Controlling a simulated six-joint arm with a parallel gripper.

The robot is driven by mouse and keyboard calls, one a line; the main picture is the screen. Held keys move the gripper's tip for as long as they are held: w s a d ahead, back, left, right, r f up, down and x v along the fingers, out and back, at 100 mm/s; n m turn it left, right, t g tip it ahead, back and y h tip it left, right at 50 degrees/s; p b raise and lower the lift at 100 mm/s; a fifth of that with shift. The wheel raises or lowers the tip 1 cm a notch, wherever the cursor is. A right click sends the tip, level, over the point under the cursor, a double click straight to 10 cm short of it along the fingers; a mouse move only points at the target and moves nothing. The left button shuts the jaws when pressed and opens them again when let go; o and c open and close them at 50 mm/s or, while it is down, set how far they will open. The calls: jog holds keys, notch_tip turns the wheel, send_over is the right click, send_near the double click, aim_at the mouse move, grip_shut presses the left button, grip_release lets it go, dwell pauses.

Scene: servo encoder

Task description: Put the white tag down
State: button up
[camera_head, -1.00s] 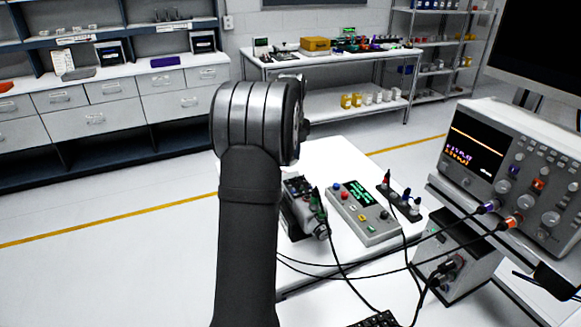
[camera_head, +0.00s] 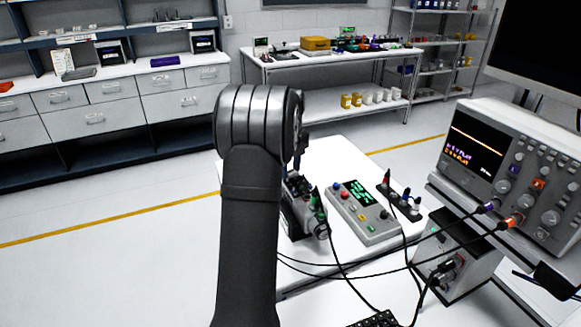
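No white tag shows in the head view. My arm rises in front of the white table (camera_head: 345,160) and hides part of its left side. My gripper is mostly hidden behind the arm; only a dark part of the arm's far end shows at its right edge, just above the servo device (camera_head: 303,207). Whether it holds anything cannot be seen. The servo device, with a green-tipped plug, stands next to the grey control box (camera_head: 363,212) with a green display and coloured buttons.
A small rack of coloured probes (camera_head: 399,203) stands right of the control box. An oscilloscope (camera_head: 510,170) is at the right, with black cables running across the table's front. A back bench (camera_head: 340,62) holds boxes. The table's far middle is bare.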

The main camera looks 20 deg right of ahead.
notch_tip(320, 180, up, 12)
jog(key=shift+r, duration=0.15)
dwell(0.4)
notch_tip(320, 180, down, 12)
jog(key=shift+r, duration=1.9)
jog(key=shift+f, duration=0.15)
